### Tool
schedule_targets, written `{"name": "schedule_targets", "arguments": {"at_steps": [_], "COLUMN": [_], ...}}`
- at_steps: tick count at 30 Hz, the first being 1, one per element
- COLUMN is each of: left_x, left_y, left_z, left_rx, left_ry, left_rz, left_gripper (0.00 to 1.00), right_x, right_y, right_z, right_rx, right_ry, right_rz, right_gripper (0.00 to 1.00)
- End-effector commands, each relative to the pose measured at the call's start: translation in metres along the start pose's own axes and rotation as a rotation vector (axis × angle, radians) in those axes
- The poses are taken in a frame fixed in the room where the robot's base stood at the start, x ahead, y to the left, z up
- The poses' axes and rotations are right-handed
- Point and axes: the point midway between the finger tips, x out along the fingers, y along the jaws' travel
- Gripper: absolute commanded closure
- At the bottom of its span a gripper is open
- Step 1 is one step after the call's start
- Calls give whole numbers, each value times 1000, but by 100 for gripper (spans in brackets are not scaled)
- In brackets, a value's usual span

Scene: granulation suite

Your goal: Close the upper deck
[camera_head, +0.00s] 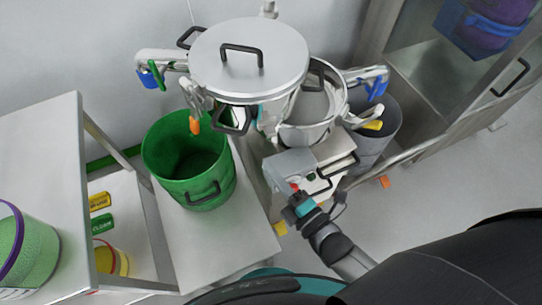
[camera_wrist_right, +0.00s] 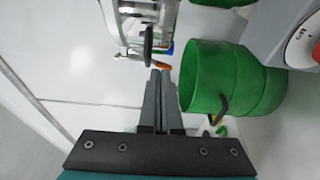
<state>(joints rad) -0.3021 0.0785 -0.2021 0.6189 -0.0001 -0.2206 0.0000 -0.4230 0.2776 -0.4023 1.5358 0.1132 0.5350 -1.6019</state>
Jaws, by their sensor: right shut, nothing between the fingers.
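Black side handles (camera_head: 232,122) stick out of the deck. My right gripper (camera_head: 297,201) is over the front of the machine's control box, shut and empty. In the right wrist view its closed fingers (camera_wrist_right: 161,76) point towards a black handle (camera_wrist_right: 148,45) on the steel machine, apparently without touching it. My left gripper is out of view.
A green bin (camera_head: 205,187) stands on a bench (camera_head: 222,235) left of the machine. Clamps with blue, green and orange (camera_head: 194,125) grips surround the decks. A grey bin (camera_head: 381,130) stands right of the machine. The grey control box (camera_head: 300,163) is in front.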

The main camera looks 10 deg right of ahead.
Motion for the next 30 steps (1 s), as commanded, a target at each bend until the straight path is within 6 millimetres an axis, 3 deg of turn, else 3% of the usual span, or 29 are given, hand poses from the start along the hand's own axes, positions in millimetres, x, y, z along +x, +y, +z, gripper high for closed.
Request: {"name": "schedule_targets", "arguments": {"at_steps": [15,21,30], "left_x": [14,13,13], "left_y": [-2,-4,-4], "left_z": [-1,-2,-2], "left_rx": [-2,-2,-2], "left_ry": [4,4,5], "left_rz": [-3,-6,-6], "left_gripper": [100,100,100], "right_x": [94,81,77], "right_y": [-2,-2,-2], "right_z": [0,26,38], "right_rx": [1,-1,3], "right_ry": [0,1,0], "right_rz": [-1,-5,-4], "right_gripper": [100,100,100]}}
